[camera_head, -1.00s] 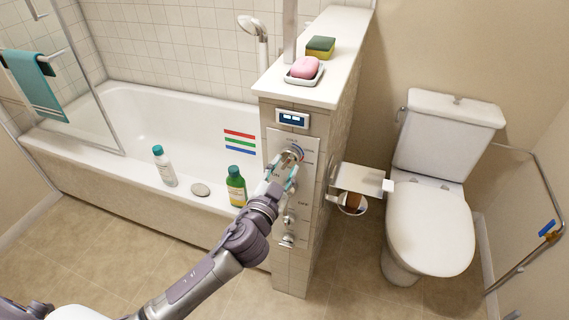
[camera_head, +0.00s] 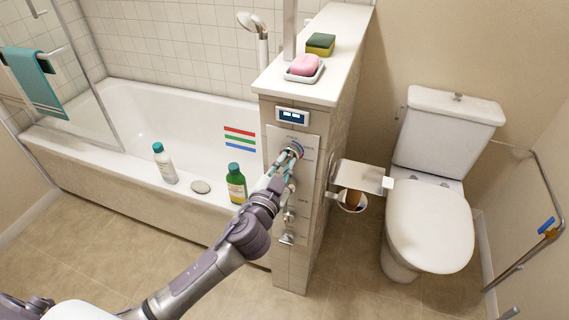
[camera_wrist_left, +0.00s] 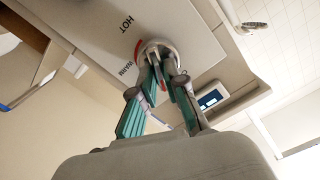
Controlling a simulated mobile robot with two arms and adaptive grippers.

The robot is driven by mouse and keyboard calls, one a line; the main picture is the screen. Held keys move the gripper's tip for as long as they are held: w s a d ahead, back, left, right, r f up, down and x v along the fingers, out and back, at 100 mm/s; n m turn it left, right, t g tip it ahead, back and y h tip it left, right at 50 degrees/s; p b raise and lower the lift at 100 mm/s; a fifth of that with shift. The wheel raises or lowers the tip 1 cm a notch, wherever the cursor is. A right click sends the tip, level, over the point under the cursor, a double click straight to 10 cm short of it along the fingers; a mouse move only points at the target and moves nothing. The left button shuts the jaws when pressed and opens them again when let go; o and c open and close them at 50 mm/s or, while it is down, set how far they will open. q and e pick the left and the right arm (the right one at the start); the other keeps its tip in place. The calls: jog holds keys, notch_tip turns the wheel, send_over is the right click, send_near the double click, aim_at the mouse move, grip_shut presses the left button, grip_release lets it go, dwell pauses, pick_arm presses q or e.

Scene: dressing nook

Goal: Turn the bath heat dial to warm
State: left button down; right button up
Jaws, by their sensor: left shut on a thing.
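The bath heat dial (camera_head: 294,150) is a round metal knob on the pale control panel (camera_head: 312,135) at the end of the tiled half wall. My left gripper (camera_head: 286,162) is at the dial, its fingers shut on the knob. In the left wrist view the dial (camera_wrist_left: 157,50) sits between the tips of the teal-padded fingers (camera_wrist_left: 162,77). The words HOT and WARM show on the panel beside it; another label is mostly hidden by a finger. I cannot tell exactly which label the dial points at. My right gripper is not in view.
A small display (camera_head: 292,117) is above the dial; more knobs (camera_head: 289,217) are below. A green bottle (camera_head: 236,184) and white bottle (camera_head: 165,164) stand on the tub edge. A paper holder (camera_head: 362,177) juts out on the right, near the toilet (camera_head: 430,220). Open floor lies in front.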

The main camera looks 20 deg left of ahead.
pick_arm(q)
jog(key=m+p, duration=0.1)
jog(key=m, duration=0.2)
jog(key=shift+d+m, duration=0.1)
jog(key=shift+m, duration=0.3)
jog(key=m+p, duration=0.1)
jog(key=m, duration=0.4)
jog(key=shift+m, duration=0.3)
jog(key=m+p, duration=0.1)
jog(key=m, duration=0.3)
jog(key=shift+f+p, duration=0.2)
jog(key=shift+p, duration=0.2)
jog(key=shift+f+m+p, duration=0.15)
jog(key=shift+m+p, duration=0.5)
jog(key=shift+m, duration=1.85)
jog(key=c, duration=1.2)
grip_release()
